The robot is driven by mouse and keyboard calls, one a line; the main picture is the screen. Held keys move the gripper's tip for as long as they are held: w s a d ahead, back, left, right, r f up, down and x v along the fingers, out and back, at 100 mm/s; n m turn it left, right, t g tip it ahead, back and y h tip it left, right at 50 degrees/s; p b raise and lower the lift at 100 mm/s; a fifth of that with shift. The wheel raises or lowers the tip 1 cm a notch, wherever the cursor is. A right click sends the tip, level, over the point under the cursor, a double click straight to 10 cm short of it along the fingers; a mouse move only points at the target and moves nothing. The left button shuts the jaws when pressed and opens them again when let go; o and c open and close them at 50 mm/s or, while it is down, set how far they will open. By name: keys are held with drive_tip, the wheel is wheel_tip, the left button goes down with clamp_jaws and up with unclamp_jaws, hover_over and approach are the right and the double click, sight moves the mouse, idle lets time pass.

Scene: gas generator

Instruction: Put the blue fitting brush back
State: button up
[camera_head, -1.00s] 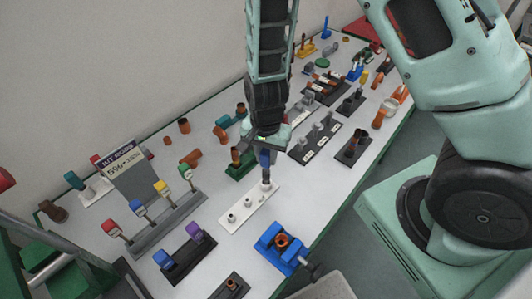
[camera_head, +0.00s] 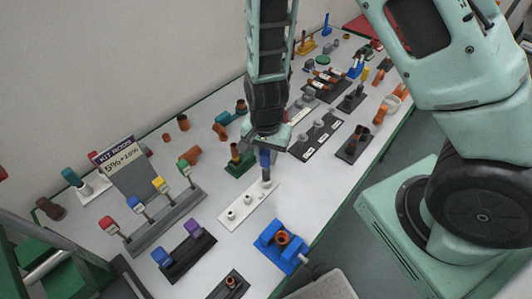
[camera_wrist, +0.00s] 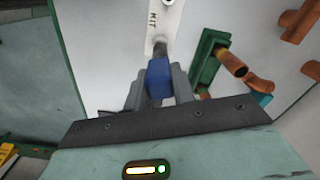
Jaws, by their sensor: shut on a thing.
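The blue fitting brush (camera_head: 265,160) is upright in my gripper (camera_head: 267,150), which is shut on its blue handle. In the wrist view, the blue handle (camera_wrist: 160,80) sits between the two fingers of my gripper (camera_wrist: 152,90). The brush is at the far end of a white rack (camera_head: 236,223) marked KIT, which also shows in the wrist view (camera_wrist: 165,18). Its grey lower part reaches down to the rack's end. I cannot tell whether it is seated in a hole. Several round sockets or fittings show along the rack.
A green stand (camera_head: 239,164) with a copper piece is close on the left. A black rack (camera_head: 316,142) with grey parts is on the right. A blue vise (camera_head: 275,247) is nearer the front edge. A grey rack (camera_head: 172,221) holds several coloured brushes.

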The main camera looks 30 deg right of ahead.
drive_tip(key=shift+f+b, duration=1.5)
drive_tip(key=shift+f, duration=0.55)
drive_tip(key=o, duration=0.9)
